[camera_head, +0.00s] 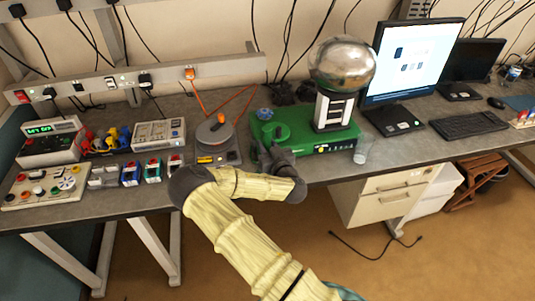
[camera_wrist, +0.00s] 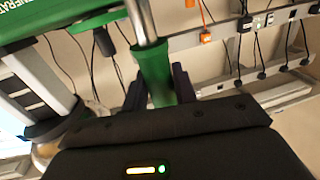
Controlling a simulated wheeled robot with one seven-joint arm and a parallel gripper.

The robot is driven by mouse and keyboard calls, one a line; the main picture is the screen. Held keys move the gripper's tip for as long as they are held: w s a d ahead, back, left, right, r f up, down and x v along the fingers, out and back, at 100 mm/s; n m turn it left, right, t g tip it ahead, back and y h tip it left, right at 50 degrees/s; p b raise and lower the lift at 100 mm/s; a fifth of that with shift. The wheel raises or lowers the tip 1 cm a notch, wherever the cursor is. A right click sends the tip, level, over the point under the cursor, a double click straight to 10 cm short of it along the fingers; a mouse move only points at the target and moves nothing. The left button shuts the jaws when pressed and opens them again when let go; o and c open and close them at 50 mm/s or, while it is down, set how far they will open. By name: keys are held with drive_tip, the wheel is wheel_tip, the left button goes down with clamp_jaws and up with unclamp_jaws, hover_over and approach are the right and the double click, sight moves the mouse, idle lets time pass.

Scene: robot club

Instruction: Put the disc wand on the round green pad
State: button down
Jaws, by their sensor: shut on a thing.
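My gripper (camera_head: 271,154) is at the front edge of the green generator base (camera_head: 315,148), its fingers pointing away from me. In the wrist view my gripper (camera_wrist: 157,92) is shut on the green handle (camera_wrist: 152,68) of the disc wand. A silver rod (camera_wrist: 141,18) runs from the handle out of the top of that view. The wand's disc is not in the wrist view, and I cannot make the wand out clearly in the head view. A round green pad (camera_head: 277,130) shows on the left part of the green base, just beyond my gripper.
A large metal sphere (camera_head: 340,65) stands on a column on the base. A clear cup (camera_head: 362,150) stands to its right. A grey device with a round plate (camera_head: 213,131) is left of my gripper. Meters and small boxes fill the left bench; monitors stand right.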

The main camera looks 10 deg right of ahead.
drive_tip(key=shift+f, duration=0.1)
wheel_tip(320, 180, down, 4)
drive_tip(key=shift+w+r+p, duration=0.1)
drive_tip(key=shift+r+p, duration=0.05)
drive_tip(key=shift+p, duration=0.3)
drive_tip(key=shift+a, duration=0.1)
drive_tip(key=shift+f, duration=0.3)
drive_tip(key=c, duration=1.3)
unclamp_jaws()
drive_tip(key=shift+d, duration=0.2)
drive_tip(key=shift+o, duration=0.9)
